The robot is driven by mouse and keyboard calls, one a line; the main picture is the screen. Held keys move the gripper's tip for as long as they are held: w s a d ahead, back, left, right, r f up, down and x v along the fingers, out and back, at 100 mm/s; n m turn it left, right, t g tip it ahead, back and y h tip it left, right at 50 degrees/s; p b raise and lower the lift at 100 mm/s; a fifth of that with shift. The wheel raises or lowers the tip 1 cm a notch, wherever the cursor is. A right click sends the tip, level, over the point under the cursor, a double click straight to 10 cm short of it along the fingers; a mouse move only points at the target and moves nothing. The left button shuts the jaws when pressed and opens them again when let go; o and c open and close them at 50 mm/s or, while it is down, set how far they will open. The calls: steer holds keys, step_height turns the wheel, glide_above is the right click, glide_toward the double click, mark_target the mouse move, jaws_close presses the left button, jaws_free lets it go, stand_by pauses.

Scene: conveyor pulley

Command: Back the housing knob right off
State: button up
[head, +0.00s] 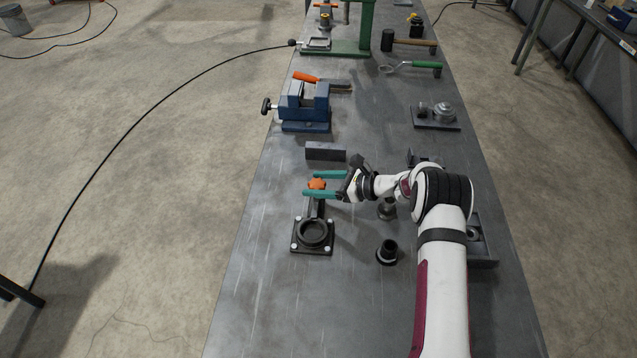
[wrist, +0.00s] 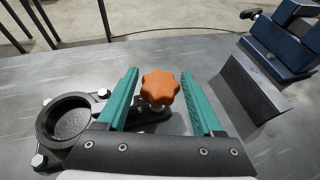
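The housing knob (head: 317,184) is an orange lobed knob on a threaded stem, standing at the end of the black housing's arm. It also shows in the wrist view (wrist: 160,88). The black housing (head: 300,236) is a square bolted flange with a round bore; in the wrist view it lies at the left (wrist: 45,128). My gripper (head: 322,184) has teal fingers, which are open on either side of the knob. In the wrist view my gripper (wrist: 160,100) shows a gap between each finger and the knob. The stem's lower end is partly hidden.
A dark block (head: 325,151) stands just beyond the knob, and a blue vise (head: 305,108) is farther back. Black round parts (head: 387,253) stand right of the housing. The bench is clear to the front left.

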jaws_close()
steer(key=shift+w+n+g, duration=0.15)
steer(key=shift+n+g, duration=0.75)
steer(key=shift+g, duration=0.1)
steer(key=shift+n+g+y, duration=0.3)
steer(key=shift+n+g, duration=0.3)
steer(key=shift+g, duration=0.1)
steer(key=shift+o, duration=1.7)
jaws_free()
